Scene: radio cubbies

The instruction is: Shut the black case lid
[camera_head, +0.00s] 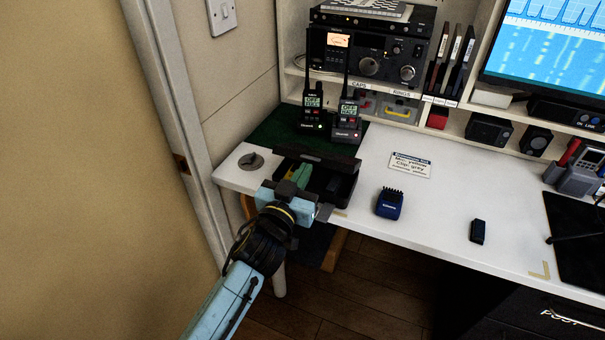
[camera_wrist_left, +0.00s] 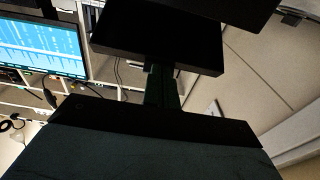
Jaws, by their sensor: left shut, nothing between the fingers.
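The black case (camera_head: 347,190) stands at the front left of the white desk, partly hidden by my left gripper. Its lid (camera_head: 318,158) looks raised at the back, seen nearly edge-on, so the case is open. Something green (camera_head: 302,171) and a dark item (camera_head: 333,185) show inside it. My left gripper (camera_head: 292,185) is shut and empty, over the front left part of the case; whether it touches the case I cannot tell. Large dark surfaces fill much of the left wrist view, and I cannot tell the lid among them. My right gripper is not in view.
Two handheld radios (camera_head: 312,103) (camera_head: 347,118) stand on the green mat (camera_head: 272,132) behind the case. A round grey object (camera_head: 251,161) lies to its left. A blue device (camera_head: 390,203) and a small black item (camera_head: 477,231) lie to its right, with bare desk between them.

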